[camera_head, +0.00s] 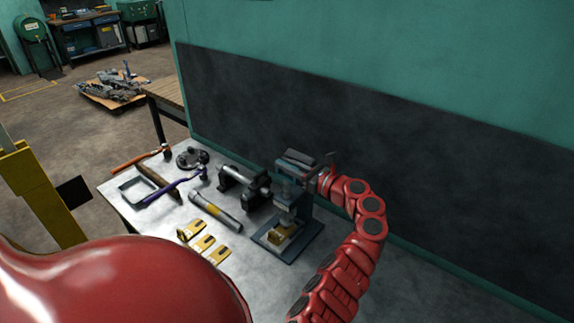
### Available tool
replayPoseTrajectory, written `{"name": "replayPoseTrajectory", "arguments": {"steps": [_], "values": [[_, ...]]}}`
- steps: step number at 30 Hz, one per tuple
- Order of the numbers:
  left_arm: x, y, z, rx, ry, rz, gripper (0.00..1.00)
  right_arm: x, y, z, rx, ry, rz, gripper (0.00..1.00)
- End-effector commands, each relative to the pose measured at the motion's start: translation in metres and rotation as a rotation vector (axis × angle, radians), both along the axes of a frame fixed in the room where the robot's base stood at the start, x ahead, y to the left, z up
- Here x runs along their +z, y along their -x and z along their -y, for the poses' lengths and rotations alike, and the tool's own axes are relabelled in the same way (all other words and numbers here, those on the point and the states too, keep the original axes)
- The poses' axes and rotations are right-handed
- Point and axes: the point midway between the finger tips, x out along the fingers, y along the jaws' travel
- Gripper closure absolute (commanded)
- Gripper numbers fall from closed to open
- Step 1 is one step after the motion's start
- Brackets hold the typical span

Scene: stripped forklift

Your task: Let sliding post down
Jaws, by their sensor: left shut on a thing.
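A small grey-blue press (297,160) stands at the back of the metal table. Its sliding post (287,195) points down over the press base (268,240). A brass-coloured part (281,232) lies on that base under the post. I cannot tell whether the post touches it. My left gripper (326,178) is at the right side of the press, shut on what looks like the press lever; the lever itself is mostly hidden by the gripper and the red arm. My right gripper is not in view.
A dark and teal wall (400,130) stands close behind. A yellow post (40,195) stands at the left.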

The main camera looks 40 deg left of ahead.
Motion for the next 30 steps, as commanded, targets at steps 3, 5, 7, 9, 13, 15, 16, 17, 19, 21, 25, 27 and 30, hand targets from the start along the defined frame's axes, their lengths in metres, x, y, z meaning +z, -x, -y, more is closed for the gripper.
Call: {"name": "replayPoseTrajectory", "arguments": {"steps": [3,5,7,9,13,15,16,17,19,21,25,27,30], "values": [[-0.004,0.0,0.0,0.001,0.0,-0.001,1.0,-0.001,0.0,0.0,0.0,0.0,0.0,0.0],[-0.01,0.0,0.0,0.001,0.001,-0.004,1.0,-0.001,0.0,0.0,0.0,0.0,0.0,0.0],[-0.021,0.0,0.0,0.0,0.001,-0.006,1.0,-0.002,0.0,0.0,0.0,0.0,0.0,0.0],[-0.029,-0.001,0.0,-0.002,0.0,-0.004,1.0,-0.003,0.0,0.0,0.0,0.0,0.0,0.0],[-0.032,-0.001,0.001,-0.003,0.0,0.0,1.0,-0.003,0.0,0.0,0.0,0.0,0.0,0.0],[-0.032,-0.001,0.001,-0.003,0.001,0.0,1.0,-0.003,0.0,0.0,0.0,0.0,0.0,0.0],[-0.032,-0.001,0.001,-0.003,0.001,0.0,1.0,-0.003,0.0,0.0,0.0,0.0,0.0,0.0],[-0.032,-0.001,0.001,-0.003,0.001,-0.001,1.0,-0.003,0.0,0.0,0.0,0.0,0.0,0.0],[-0.032,-0.001,0.001,-0.002,0.001,-0.001,0.71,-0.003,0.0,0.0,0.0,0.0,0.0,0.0],[-0.032,-0.001,0.001,-0.002,0.001,-0.001,0.59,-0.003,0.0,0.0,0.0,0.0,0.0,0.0],[-0.032,0.0,0.0,-0.001,0.0,-0.001,0.5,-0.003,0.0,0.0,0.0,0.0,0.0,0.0],[-0.032,0.0,0.0,-0.001,0.0,-0.001,0.5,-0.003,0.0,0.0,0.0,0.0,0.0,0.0],[-0.032,0.0,0.0,-0.001,0.0,-0.001,0.5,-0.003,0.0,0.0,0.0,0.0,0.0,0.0]]}}
